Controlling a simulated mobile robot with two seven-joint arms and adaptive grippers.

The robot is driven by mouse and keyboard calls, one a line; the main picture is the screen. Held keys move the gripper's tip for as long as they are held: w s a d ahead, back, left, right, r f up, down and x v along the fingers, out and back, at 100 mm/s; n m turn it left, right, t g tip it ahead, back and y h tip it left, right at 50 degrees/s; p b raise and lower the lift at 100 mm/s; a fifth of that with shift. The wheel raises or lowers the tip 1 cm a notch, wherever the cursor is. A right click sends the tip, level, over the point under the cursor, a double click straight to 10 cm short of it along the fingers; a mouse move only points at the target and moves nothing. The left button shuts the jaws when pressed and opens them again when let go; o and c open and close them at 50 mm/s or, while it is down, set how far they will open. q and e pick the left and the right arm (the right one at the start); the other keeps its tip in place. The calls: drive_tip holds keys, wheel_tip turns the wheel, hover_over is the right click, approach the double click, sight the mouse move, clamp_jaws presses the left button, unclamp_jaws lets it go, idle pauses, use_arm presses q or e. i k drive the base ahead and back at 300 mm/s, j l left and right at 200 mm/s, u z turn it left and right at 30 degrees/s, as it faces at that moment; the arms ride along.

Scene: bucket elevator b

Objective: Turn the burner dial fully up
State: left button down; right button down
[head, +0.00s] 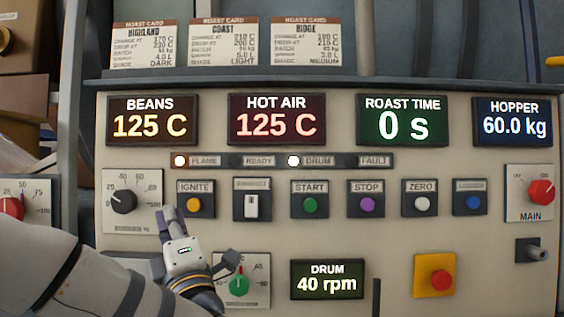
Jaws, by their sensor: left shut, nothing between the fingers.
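The burner dial (124,200) is a black round knob on a pale square plate at the left of the panel. Its scale shows 20, 40, 60 and 80, and its pointer seems to lie toward the 20 side. The label under it is too small to read surely. My left gripper (168,212) is shut and empty, just right of the dial with its fingertips at the plate's lower right edge. Whether it touches the panel I cannot tell. My right gripper is out of view.
The ignite button (194,205) is close right of my gripper. A green knob (239,285) sits below, partly behind my left arm. Displays read 125 C for beans (150,120) and hot air (277,120). The flame lamp (180,161) and drum lamp (293,161) are lit.

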sight(123, 202)
drive_tip(key=k, duration=1)
